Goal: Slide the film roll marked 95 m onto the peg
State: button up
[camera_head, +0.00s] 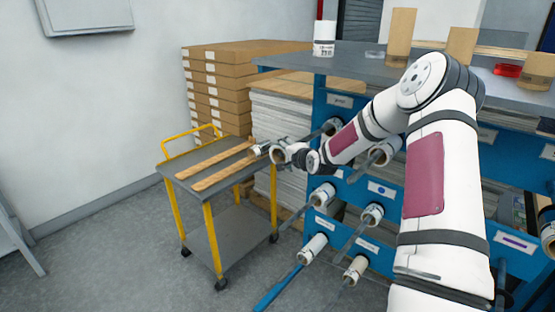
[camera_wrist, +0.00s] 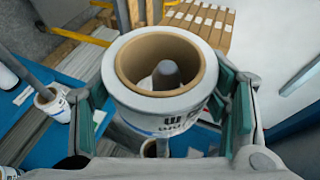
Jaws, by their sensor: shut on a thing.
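My gripper (camera_wrist: 172,100) is shut on a white film roll (camera_wrist: 150,114) with a brown cardboard core, one finger on each side. Printed marking on the roll's wrapper is upside down and partly hidden, so I cannot read its length. A grey round-ended peg (camera_wrist: 166,76) shows inside the core opening, with the core around it; how far the roll sits along it I cannot tell. In the head view my gripper (camera_head: 290,155) is small, in front of the blue rack (camera_head: 341,101) beside the trolley, and partly hides the held roll.
Other film rolls (camera_head: 314,248) sit on long pegs lower on the rack. A grey trolley (camera_head: 222,183) with yellow legs and two wooden strips stands left of it. Stacked cartons (camera_head: 205,85) are behind. A white roll (camera_head: 324,38) stands on the rack's top.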

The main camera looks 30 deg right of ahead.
aim_at(326, 130)
jog(key=w+d+b, duration=0.1)
jog(key=d, duration=0.3)
jog(key=w+d+b, duration=0.1)
jog(key=w+d, duration=0.1)
jog(key=d, duration=0.3)
jog(key=w+d+b, duration=0.2)
jog(key=d, duration=0.3)
jog(key=shift+w+d+f, duration=0.1)
jog(key=shift+d, duration=0.1)
jog(key=d+b, duration=0.1)
jog(key=d, duration=0.1)
jog(key=w+d+b, duration=0.1)
jog(key=d+b, duration=0.1)
jog(key=w+d+b, duration=0.1)
jog(key=d+b, duration=0.1)
jog(key=shift+w, duration=0.15)
jog(key=d+b, duration=0.1)
jog(key=w+d+b, duration=0.1)
jog(key=d+b, duration=0.1)
jog(key=w+d+b, duration=0.1)
jog(key=d+b, duration=0.1)
jog(key=shift+d, duration=0.15)
jog(key=shift+w+d+b, duration=0.1)
jog(key=shift+d+b, duration=0.5)
jog(key=shift+b, duration=0.25)
jog(key=o, duration=1.3)
